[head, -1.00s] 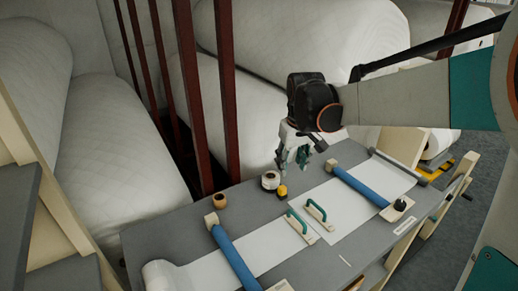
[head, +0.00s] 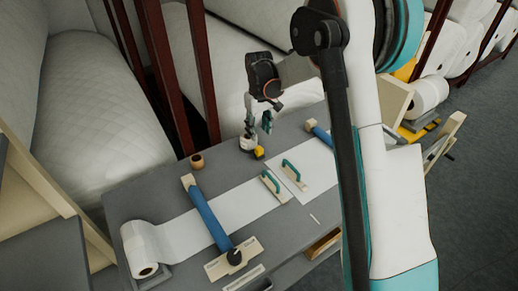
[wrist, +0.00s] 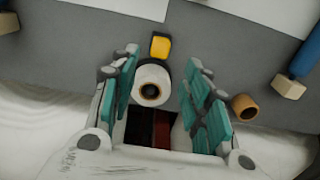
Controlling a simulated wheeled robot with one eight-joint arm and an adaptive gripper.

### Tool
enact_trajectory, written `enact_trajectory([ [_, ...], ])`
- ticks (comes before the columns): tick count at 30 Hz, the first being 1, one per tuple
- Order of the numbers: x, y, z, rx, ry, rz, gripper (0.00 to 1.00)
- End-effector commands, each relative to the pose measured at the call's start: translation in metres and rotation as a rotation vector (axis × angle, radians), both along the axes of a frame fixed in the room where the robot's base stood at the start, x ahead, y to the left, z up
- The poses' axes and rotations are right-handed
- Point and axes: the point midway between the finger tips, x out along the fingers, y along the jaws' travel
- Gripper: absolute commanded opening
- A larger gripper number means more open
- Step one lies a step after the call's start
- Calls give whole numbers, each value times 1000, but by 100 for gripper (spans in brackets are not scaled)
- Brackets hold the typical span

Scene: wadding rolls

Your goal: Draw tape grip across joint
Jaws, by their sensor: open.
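A white tape roll (head: 246,144) with a yellow grip (head: 259,152) stands at the back edge of the grey table. My gripper (head: 259,124) is open just above it, pointing down. In the wrist view, my gripper's (wrist: 162,62) green-padded fingers are on either side of the white roll (wrist: 151,88), with the yellow grip (wrist: 160,46) beyond it. I see no contact. Two white sheets, the left (head: 190,232) and the right (head: 312,165), lie on the table; their joint is between two green-handled blocks, the left (head: 270,186) and the right (head: 294,174).
A brown ring (head: 197,160) stands left of the tape and shows in the wrist view (wrist: 244,107). Blue bars (head: 213,222) (head: 318,131) cross the sheets. A white roll (head: 140,250) sits at the left end. Dark red posts (head: 204,75) rise behind the table.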

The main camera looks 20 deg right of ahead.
Motion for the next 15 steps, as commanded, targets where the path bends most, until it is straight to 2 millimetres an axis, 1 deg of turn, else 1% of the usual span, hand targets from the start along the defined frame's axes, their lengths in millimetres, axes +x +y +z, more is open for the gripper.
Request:
enact_trajectory([
  [1, 0, 0, -12, 0, 0, 0, 43],
  [6, 0, 0, -46, 0, 0, 0, 43],
  [12, 0, 0, -78, 0, -1, 0, 43],
  [15, 0, 0, -89, 0, -1, 0, 43],
])
